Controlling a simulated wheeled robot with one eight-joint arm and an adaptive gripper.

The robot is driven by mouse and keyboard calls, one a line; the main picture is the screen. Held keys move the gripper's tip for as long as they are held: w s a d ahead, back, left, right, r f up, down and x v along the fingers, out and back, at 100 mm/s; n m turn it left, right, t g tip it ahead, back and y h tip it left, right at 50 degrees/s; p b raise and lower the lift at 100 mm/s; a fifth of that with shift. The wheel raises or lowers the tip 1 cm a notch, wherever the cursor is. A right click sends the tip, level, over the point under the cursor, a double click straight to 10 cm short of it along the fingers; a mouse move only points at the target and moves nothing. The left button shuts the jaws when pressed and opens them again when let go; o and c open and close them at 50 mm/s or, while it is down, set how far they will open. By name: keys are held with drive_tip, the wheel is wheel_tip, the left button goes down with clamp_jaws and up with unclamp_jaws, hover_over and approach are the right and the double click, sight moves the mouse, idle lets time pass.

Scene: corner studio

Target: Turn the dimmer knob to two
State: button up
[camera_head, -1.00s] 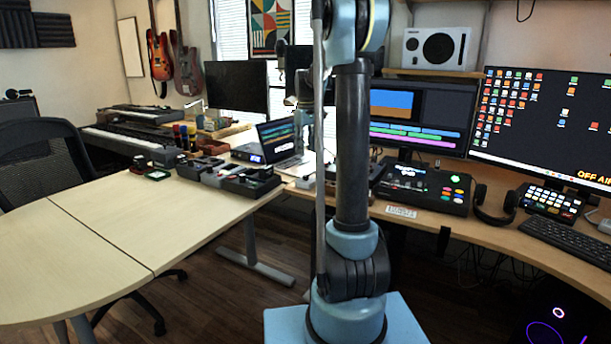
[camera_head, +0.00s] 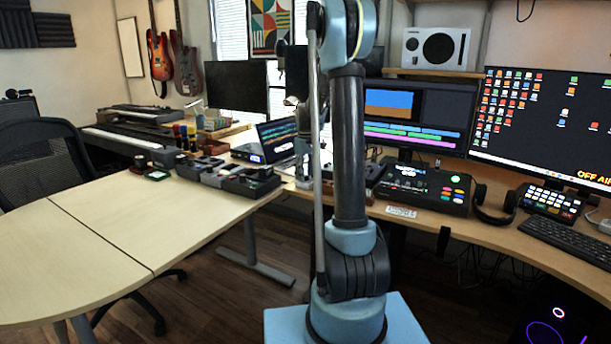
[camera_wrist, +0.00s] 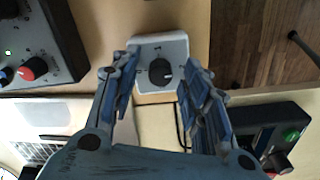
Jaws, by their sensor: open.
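The dimmer (camera_wrist: 180,50) is a small white box with a round black knob (camera_wrist: 160,71) on its face, near the top middle of the wrist view. Small marks show around the knob but are too small to read. My gripper (camera_wrist: 163,72) is open, with one finger on each side of the knob and gaps visible between fingers and knob. In the head view, my arm covers most of the area around the gripper, and I cannot make out the knob there.
In the wrist view, a dark box with a red knob (camera_wrist: 34,68) lies left, a laptop (camera_wrist: 45,115) below it, and a dark device with a green button (camera_wrist: 291,135) at lower right. In the head view, a control console (camera_head: 425,187) stands right of my arm.

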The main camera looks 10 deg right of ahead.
sight(306, 175)
clamp_jaws()
drive_tip(key=shift+m, duration=0.6)
unclamp_jaws()
drive_tip(key=shift+r, duration=0.1)
wheel_tip(306, 175, up, 12)
idle(0.6)
drive_tip(key=shift+w, duration=0.1)
